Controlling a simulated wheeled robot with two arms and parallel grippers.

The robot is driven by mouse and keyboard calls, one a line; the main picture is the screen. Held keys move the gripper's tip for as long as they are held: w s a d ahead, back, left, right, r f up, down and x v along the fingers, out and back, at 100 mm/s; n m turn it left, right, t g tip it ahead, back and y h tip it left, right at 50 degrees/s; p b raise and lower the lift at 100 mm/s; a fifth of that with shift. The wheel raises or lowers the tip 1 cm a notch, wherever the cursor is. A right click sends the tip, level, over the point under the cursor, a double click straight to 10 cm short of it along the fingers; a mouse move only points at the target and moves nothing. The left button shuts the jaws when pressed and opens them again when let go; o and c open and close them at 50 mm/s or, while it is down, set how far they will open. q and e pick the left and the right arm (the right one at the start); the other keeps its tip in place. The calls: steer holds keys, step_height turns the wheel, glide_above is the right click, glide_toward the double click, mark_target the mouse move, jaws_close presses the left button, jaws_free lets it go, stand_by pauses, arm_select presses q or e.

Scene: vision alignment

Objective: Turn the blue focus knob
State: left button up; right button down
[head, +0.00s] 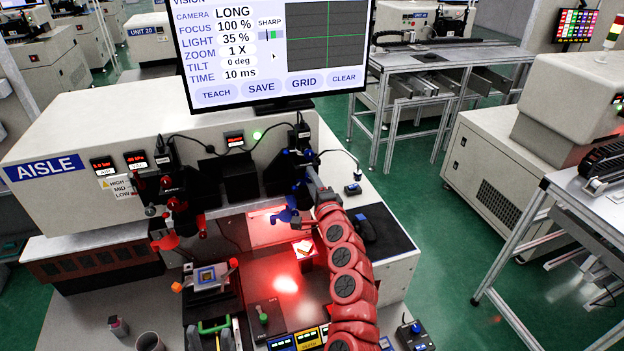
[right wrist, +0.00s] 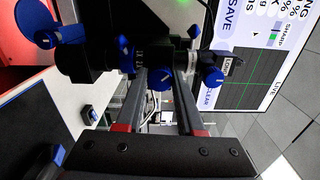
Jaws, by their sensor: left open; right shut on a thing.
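The blue focus knob (right wrist: 161,78) has a white pointer line and sits on a black camera mount (right wrist: 98,52) in the right wrist view. My right gripper (right wrist: 162,84) has one finger on each side of this knob and is shut on it. In the head view my right gripper (head: 309,172) is at the right-hand camera mount, where the knob itself is hard to pick out. The monitor (head: 272,50) reads FOCUS 100 %, with a SHARP bar showing a green band. My left gripper is not in view.
Other blue knobs (right wrist: 211,77) and a larger blue knob (right wrist: 62,28) are close around the gripper. A second camera mount with red knobs (head: 166,241) stands to the left. A lit red work surface (head: 288,285) lies below. A small blue-topped box (head: 353,189) sits to the right.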

stand_by(0.5)
steer(key=c, duration=0.5)
jaws_free()
steer(key=b+v, duration=0.4)
steer(key=v, duration=1.3)
steer(key=shift+s, duration=0.2)
